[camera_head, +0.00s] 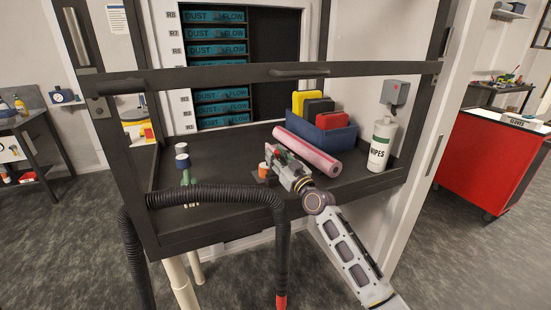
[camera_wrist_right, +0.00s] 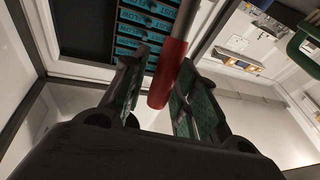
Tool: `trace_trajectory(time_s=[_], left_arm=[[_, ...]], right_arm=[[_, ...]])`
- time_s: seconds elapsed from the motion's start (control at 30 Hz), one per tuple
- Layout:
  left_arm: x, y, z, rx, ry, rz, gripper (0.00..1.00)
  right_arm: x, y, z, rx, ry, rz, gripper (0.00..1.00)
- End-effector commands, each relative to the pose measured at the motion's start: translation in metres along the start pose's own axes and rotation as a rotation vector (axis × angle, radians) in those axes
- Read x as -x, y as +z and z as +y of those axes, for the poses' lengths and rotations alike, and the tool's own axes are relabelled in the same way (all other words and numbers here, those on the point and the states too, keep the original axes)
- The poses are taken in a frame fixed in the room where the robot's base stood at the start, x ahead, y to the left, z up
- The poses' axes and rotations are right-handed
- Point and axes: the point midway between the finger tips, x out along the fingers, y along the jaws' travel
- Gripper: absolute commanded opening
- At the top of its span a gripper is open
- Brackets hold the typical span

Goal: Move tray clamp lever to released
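A lever with a red grip (camera_wrist_right: 168,85) and a grey rod shows in the right wrist view; I take it for the tray clamp lever. Its grip lies between the two fingers of my right gripper (camera_wrist_right: 160,92). The fingers are apart, with a visible gap on the left side of the grip; whether the right finger touches it I cannot tell. In the head view my right gripper (camera_head: 276,163) is over the middle of the bench, and the lever is mostly hidden by it. A small orange-topped object (camera_head: 264,169) is just left of it. My left gripper is not in view.
A pink roll (camera_head: 307,152) lies close behind the gripper. A blue bin (camera_head: 335,140) with coloured cases and a wipes canister (camera_head: 381,145) stand to the right. A black hose (camera_head: 220,193) crosses the bench front. A dark bar (camera_head: 230,75) spans above.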

Motion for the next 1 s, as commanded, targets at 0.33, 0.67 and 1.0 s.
trace_trajectory(time_s=[0.33, 0.67, 1.0], left_arm=[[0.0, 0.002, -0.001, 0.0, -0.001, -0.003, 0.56], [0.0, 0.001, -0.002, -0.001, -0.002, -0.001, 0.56], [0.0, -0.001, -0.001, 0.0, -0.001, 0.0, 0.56]], right_arm=[[0.0, 0.003, -0.002, -0.002, -0.003, -0.006, 0.44], [-0.003, -0.007, -0.001, -0.003, -0.003, -0.004, 0.44], [-0.013, -0.048, 0.002, -0.003, -0.003, -0.003, 0.44]])
